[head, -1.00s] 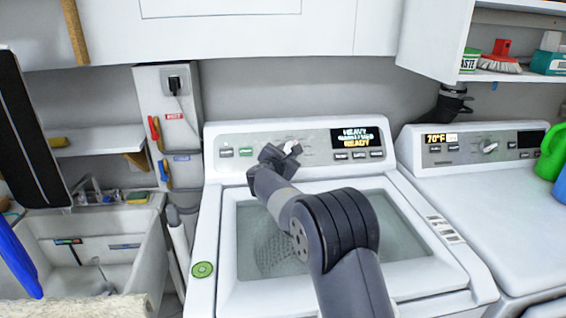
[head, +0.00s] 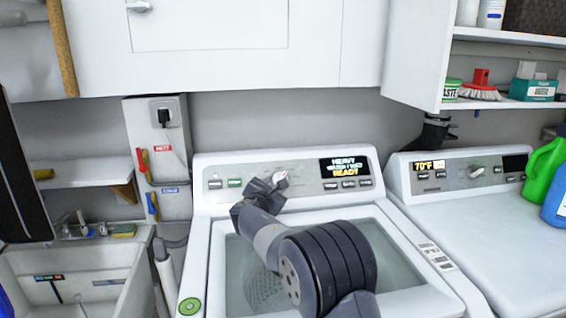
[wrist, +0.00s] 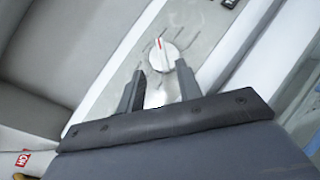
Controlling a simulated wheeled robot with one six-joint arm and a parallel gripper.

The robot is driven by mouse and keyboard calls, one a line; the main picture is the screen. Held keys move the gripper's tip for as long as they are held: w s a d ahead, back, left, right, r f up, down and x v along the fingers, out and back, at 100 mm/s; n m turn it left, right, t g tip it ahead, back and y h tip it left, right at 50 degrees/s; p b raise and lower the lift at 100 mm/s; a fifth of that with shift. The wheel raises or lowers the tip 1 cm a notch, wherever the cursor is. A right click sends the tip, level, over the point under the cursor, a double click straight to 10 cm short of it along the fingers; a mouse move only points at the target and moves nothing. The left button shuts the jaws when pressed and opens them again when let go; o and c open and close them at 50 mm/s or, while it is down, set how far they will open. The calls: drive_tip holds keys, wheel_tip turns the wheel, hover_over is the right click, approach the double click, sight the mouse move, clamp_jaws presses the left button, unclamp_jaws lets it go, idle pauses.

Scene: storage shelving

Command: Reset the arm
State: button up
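My gripper (head: 270,184) is in front of the washing machine's control panel, close to the panel's round knob (head: 281,177). In the wrist view my gripper (wrist: 161,78) has its two fingers apart with nothing between them. The white and silver knob with a red mark (wrist: 162,54) lies just beyond the fingertips, apart from them as far as I can tell. The washing machine (head: 196,262) has a see-through lid with a drum below. Its display (head: 347,167) reads HEAVY and READY. My arm hides part of the lid.
A second machine (head: 465,220) stands at the right, with green and blue bottles (head: 543,168) on it. A sink (head: 70,275) is at the left. White cabinets (head: 240,50) hang above, with an open shelf (head: 510,103) at the right. Space above the lid is free beside my arm.

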sight(282, 176)
drive_tip(key=p+x, duration=0.3)
drive_tip(key=x, duration=0.6)
drive_tip(key=shift+w+d+f, duration=0.1)
drive_tip(key=b+v, duration=0.4)
drive_tip(key=v, duration=0.7)
drive_tip(key=shift+n, duration=0.3)
drive_tip(key=p+x, duration=0.1)
drive_tip(key=x, duration=0.4)
drive_tip(key=p+x, duration=0.1)
drive_tip(key=x, duration=0.5)
drive_tip(key=shift+f+p, duration=0.25)
drive_tip(key=shift+p, duration=0.15)
drive_tip(key=shift+d+n+t+y+b, duration=0.1)
drive_tip(key=shift+n+t+y+b, duration=0.3)
drive_tip(key=shift+n+y+b, duration=0.4)
drive_tip(key=n+y+b, duration=0.1)
drive_tip(key=n+b, duration=0.1)
drive_tip(key=b, duration=0.1)
drive_tip(key=n+y+b, duration=0.2)
drive_tip(key=n+b, duration=0.1)
drive_tip(key=shift+r+t+y+b, duration=0.1)
drive_tip(key=shift+t+y+b, duration=0.2)
drive_tip(key=shift+t, duration=0.1)
drive_tip(key=shift+r+n+y+b, duration=0.1)
drive_tip(key=shift+n+y+b, duration=0.25)
drive_tip(key=shift+n, duration=0.25)
drive_tip(key=shift+r, duration=0.2)
